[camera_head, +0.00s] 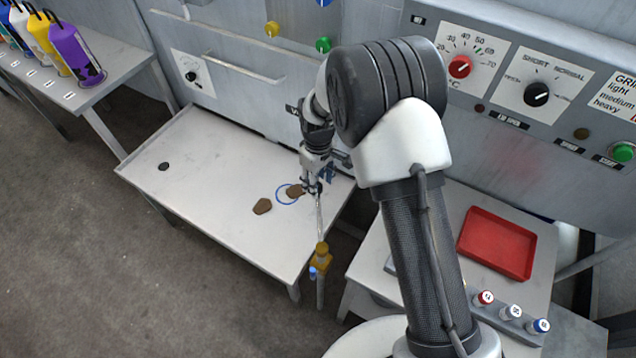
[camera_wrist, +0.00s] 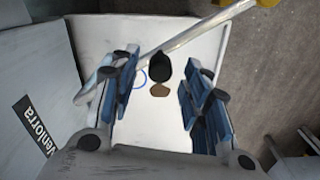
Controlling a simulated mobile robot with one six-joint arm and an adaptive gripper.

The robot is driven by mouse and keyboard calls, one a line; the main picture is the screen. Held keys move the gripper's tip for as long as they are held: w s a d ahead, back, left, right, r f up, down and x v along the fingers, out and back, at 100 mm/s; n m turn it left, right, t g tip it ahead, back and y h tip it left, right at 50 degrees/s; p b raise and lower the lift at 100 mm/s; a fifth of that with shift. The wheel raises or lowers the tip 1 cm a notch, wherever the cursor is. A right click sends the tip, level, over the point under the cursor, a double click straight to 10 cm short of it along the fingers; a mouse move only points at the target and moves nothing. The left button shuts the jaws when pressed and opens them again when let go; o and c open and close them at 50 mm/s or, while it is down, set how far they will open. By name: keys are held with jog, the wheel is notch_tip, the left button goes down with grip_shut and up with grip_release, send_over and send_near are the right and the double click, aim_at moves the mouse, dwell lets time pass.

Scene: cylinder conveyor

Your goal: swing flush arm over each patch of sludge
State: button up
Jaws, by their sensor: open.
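The flush arm is a thin metal tube (camera_head: 319,215) running from a yellow joint (camera_head: 322,254) at the table's front edge toward my gripper (camera_head: 313,186). Two brown sludge patches lie on the white table, one in the open (camera_head: 263,206) and one (camera_head: 294,191) beside my gripper, at a blue ring (camera_head: 280,193). In the wrist view, my gripper (camera_wrist: 162,76) is open, its blue-padded fingers apart. The tube (camera_wrist: 185,40) crosses beyond them, and a black knob-like shape (camera_wrist: 162,68) shows between them. A brown patch (camera_wrist: 159,90) shows just below it. I cannot tell whether the fingers touch anything.
A dark round spot (camera_head: 164,166) is at the table's left. A control panel with dials (camera_head: 536,94) stands behind. A red tray (camera_head: 497,243) and several small capped vials (camera_head: 510,312) sit at the right. Coloured bottles (camera_head: 75,50) stand at the far left.

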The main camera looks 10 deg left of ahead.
notch_tip(320, 180, up, 10)
jog(key=shift+r, duration=0.15)
dwell(1.3)
